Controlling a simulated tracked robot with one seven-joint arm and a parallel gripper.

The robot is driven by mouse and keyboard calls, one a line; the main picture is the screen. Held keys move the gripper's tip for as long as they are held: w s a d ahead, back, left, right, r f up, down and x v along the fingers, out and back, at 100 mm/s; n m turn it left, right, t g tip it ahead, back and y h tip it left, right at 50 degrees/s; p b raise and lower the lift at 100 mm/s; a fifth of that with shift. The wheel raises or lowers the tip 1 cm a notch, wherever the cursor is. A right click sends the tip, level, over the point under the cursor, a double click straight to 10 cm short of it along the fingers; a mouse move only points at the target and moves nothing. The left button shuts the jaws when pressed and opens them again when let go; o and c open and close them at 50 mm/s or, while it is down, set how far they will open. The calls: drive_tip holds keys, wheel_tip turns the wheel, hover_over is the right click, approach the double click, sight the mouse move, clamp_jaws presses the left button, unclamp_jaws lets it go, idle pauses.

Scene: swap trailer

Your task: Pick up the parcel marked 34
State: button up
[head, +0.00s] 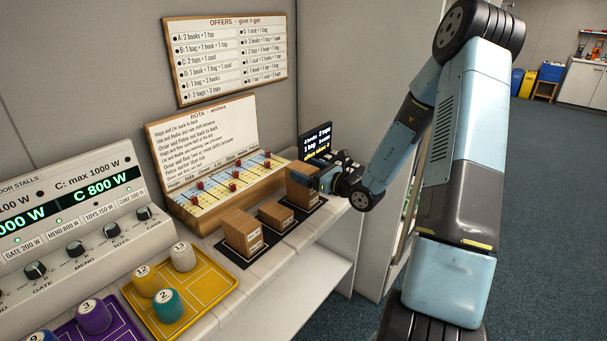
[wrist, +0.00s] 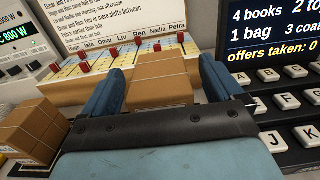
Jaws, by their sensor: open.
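Three brown cardboard parcels stand on dark mats on the counter in the head view: a tall one in front (head: 241,233), a low one in the middle (head: 275,215) and a far one (head: 300,192). The labels are too small to read, so I cannot tell which is marked 34. My gripper (head: 316,180) is at the far parcel. In the wrist view its open blue fingers (wrist: 160,78) stand either side of a parcel (wrist: 157,88), with a visible gap on the right. Contact on the left is unclear. Another parcel (wrist: 30,128) is at the left.
A wooden rota board with red pegs (head: 222,190) stands behind the parcels. A screen (head: 315,141) and a letter keypad (wrist: 290,103) are close on the gripper's right. A yellow tray (head: 205,315) with numbered cups and a dial panel (head: 70,240) are at the left.

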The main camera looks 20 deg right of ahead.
drive_tip(key=shift+x, duration=1.2)
drive_tip(key=c, duration=1.1)
drive_tip(key=shift+r, duration=0.1)
drive_tip(key=shift+c, duration=0.2)
